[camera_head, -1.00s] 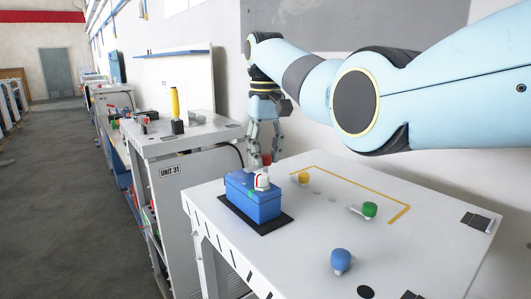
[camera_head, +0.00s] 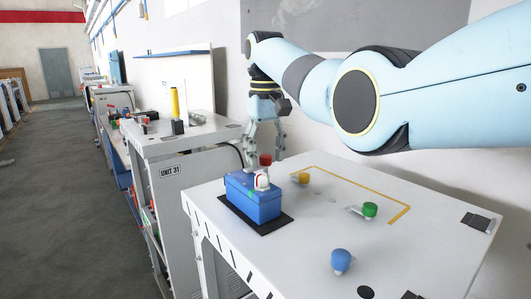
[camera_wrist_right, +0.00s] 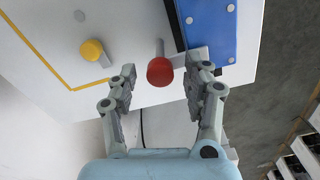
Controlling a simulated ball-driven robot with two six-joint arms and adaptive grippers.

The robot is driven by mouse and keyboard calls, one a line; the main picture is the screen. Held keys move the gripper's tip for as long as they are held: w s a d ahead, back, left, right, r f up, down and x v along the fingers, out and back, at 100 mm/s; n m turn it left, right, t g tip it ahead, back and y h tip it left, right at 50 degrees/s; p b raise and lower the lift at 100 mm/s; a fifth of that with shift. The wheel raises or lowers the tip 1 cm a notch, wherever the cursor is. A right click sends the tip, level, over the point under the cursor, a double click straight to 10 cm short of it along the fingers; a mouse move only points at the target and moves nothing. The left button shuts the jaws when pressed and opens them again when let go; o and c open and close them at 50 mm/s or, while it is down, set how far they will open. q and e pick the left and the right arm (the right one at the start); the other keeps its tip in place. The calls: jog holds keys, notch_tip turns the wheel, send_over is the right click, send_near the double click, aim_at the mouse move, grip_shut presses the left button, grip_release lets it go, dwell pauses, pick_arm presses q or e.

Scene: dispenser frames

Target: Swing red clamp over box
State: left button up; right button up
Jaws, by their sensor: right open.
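The red clamp's round knob (camera_head: 265,160) shows at the back of the blue box (camera_head: 254,202), near a small white fitting with a red mark. In the right wrist view the red knob (camera_wrist_right: 160,72) stands beside the blue box's (camera_wrist_right: 212,28) edge. A grey arm runs from near the knob toward the box edge; how far it reaches over the box I cannot tell. My right gripper (camera_head: 264,157) points down at the knob. In the wrist view its open fingers (camera_wrist_right: 164,78) stand on both sides of the knob, apart from it. My left gripper is out of view.
A yellow knob (camera_head: 303,178), a green knob (camera_head: 370,209) and a blue knob (camera_head: 341,260) stand on the white table (camera_head: 300,235). The box sits on a black mat (camera_head: 271,228). A grey cabinet (camera_head: 195,200) stands left of the table. The table's middle is mostly clear.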

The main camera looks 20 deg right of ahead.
notch_tip(320, 180, up, 7)
jog(key=shift+r, duration=0.2)
dwell(0.5)
